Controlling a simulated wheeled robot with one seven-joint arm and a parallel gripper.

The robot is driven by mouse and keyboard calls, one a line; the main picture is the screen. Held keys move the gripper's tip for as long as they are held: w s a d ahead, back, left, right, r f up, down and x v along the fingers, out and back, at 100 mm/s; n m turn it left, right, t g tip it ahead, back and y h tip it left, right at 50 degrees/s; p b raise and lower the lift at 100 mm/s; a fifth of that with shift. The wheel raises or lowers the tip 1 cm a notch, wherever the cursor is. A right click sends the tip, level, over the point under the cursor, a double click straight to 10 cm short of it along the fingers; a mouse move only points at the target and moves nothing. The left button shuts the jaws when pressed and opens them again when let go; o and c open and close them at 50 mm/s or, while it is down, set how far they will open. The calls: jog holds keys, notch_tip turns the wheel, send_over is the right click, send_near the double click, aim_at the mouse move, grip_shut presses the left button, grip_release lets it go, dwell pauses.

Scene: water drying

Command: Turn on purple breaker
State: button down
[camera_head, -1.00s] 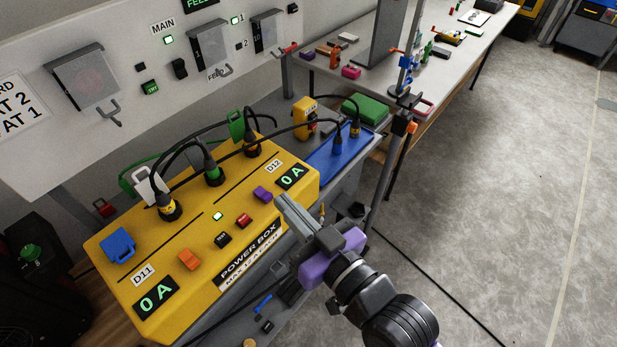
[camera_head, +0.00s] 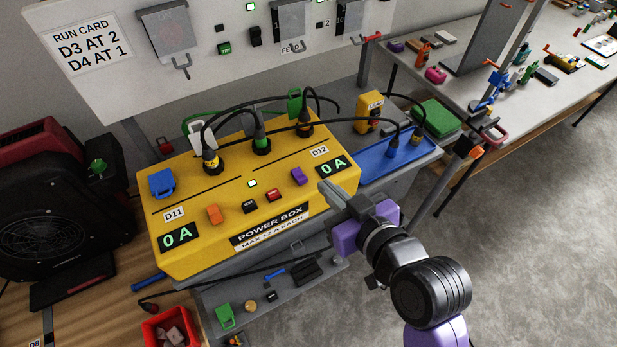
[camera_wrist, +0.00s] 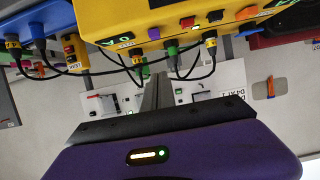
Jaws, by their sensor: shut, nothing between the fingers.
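The purple breaker (camera_head: 299,176) is a small rocker on the top of the yellow power box (camera_head: 215,255), just left of the D12 "0 A" display (camera_head: 333,167). It also shows in the wrist view (camera_wrist: 172,50). My gripper (camera_head: 326,188) is shut and empty. In the head view its fingertips appear just right of and slightly below the purple breaker, by the box's right front edge, apart from the breaker. In the wrist view the fingers (camera_wrist: 157,82) point toward the box side. I cannot tell the exact height of the tips over the box.
An orange breaker (camera_head: 214,215), a black button (camera_head: 250,206) and a red button (camera_head: 273,195) share the box top. Plugs with black cables (camera_head: 262,142) rise behind them. A blue tray (camera_head: 385,160) stands to the right, and a lower shelf (camera_head: 330,268) holds small parts.

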jog(key=p, duration=0.2)
send_over(307, 191)
notch_tip(307, 191, down, 3)
jog(key=shift+f, duration=0.1)
notch_tip(307, 191, down, 3)
jog(key=shift+w+a+f, duration=0.1)
jog(key=shift+f, duration=0.6)
jog(key=shift+f+b, duration=0.5)
jog(key=shift+r, duration=0.2)
jog(key=shift+p, duration=0.3)
jog(key=shift+r+p, duration=0.55)
jog(key=shift+r, duration=0.3)
jog(key=shift+r, duration=0.1)
